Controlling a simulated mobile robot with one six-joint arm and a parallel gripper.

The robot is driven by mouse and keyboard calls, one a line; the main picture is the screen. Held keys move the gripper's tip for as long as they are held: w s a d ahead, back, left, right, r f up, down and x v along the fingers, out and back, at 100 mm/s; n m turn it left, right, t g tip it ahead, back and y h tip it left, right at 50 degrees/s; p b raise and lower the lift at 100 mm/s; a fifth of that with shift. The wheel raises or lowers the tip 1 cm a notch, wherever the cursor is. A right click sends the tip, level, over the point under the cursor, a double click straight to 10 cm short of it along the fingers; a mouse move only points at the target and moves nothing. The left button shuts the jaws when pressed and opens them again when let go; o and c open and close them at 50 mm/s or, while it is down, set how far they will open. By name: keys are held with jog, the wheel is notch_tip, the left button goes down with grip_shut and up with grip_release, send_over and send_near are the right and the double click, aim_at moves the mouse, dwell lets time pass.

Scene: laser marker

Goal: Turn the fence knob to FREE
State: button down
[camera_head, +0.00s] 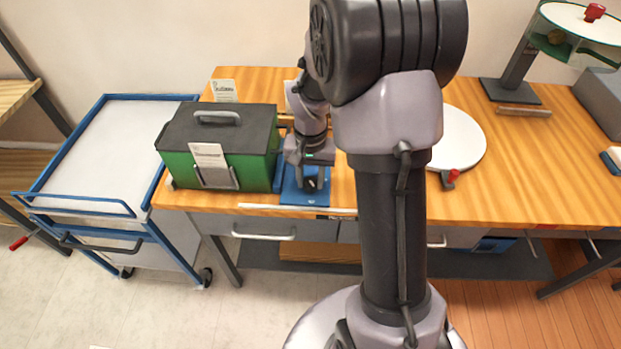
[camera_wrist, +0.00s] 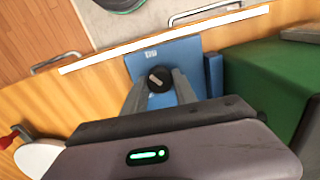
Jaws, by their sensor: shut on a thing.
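The fence knob (camera_wrist: 158,76) is a round black knob with a pale mark, on a blue plate (camera_wrist: 188,50) in the wrist view. My gripper (camera_wrist: 159,84) has its two grey fingers on either side of the knob and is shut on it. Small pale lettering on the plate near the knob is too small to read, so I cannot tell the knob's setting. In the head view, my gripper (camera_head: 311,180) points down over the blue plate (camera_head: 305,198) near the table's front edge, and my arm hides much of the area behind.
A green box with a dark lid (camera_head: 218,128) stands close to the left of the blue plate. A white round disc (camera_head: 462,138) lies to the right. A blue-framed cart (camera_head: 105,150) stands left of the wooden table (camera_head: 520,180). Drawer handles (camera_head: 264,234) run below its front edge.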

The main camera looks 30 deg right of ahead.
aim_at(311, 182)
jog(key=m, duration=0.3)
jog(key=shift+m, duration=0.3)
jog(key=shift+m+b, duration=0.6)
jog(key=shift+m, duration=1.1)
jog(key=c, duration=1)
grip_release()
jog(key=shift+r, duration=0.1)
notch_tip(311, 182, up, 17)
jog(key=p, duration=0.7)
jog(key=shift+r, duration=0.15)
